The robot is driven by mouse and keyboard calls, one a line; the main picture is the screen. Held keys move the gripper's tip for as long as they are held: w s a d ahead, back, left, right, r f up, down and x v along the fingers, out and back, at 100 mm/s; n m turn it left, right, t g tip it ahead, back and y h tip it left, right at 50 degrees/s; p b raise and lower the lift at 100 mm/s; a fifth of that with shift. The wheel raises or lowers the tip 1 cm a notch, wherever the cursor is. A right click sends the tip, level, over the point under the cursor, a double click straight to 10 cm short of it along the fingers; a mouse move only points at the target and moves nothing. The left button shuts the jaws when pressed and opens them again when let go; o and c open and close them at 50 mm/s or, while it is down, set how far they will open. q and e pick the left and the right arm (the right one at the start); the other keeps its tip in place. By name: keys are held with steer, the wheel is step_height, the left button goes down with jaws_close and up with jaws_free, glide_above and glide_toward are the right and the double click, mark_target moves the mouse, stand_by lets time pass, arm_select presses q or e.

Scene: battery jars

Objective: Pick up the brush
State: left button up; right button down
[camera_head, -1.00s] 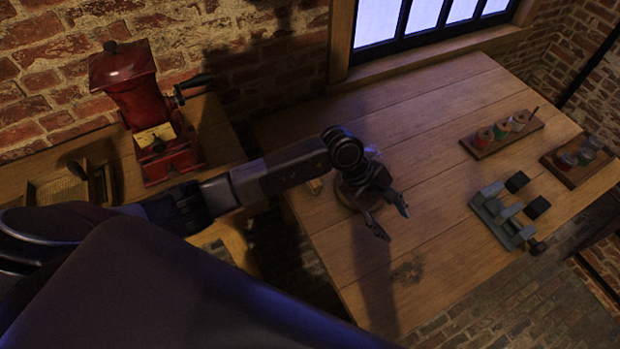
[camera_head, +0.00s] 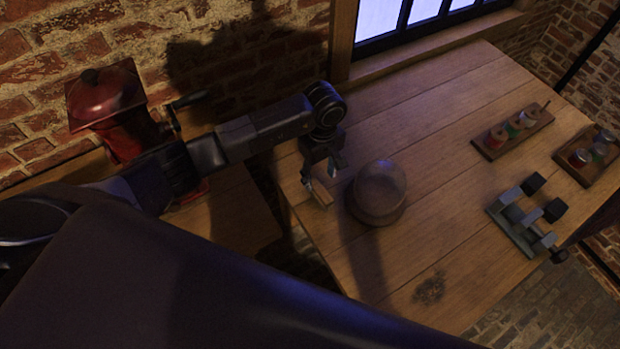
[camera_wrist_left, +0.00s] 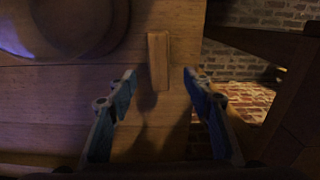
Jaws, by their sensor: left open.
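The brush appears as a small light-wood block (camera_head: 322,192) at the table's left edge. In the left wrist view the block (camera_wrist_left: 158,60) lies near the table edge, between and just beyond my fingertips. Its bristles cannot be made out. My left gripper (camera_head: 319,178) is above the block with its fingers apart and nothing between them. In the left wrist view the blue fingers of this gripper (camera_wrist_left: 158,76) stand on either side of the block's line, not touching it. My right gripper is not in view.
A glass dome on a round wooden base (camera_head: 378,192) stands close right of the gripper. A spool rack (camera_head: 513,131), a jar tray (camera_head: 592,156) and a grey metal fixture (camera_head: 526,215) stand farther right. A red grinder (camera_head: 108,100) is at left. The table's middle is clear.

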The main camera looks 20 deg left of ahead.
mark_target(320, 189)
arm_select(q)
steer(key=shift+w+a+f+b, duration=0.3)
steer(key=shift+a+f+b, duration=0.15)
steer(key=shift+f, duration=0.25)
steer(key=shift+s+d+f+b, duration=0.2)
steer(key=shift+d+f+b, duration=0.15)
steer(key=shift+f, duration=0.25)
steer(key=shift+s+d+f+b, duration=0.15)
steer(key=shift+d+f+b, duration=0.15)
steer(key=shift+f, duration=0.3)
step_height(320, 189, down, 4)
steer(key=shift+r+b, duration=0.15)
steer(key=shift+b, duration=0.8)
steer(key=shift+a+f, duration=0.1)
steer(key=shift+f, duration=0.1)
steer(key=shift+r, duration=0.15)
steer(key=shift+c, duration=0.4)
steer(key=c, duration=0.7)
jaws_close()
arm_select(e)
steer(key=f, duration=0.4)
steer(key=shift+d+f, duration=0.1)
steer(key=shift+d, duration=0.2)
arm_select(q)
steer(key=shift+w, duration=0.1)
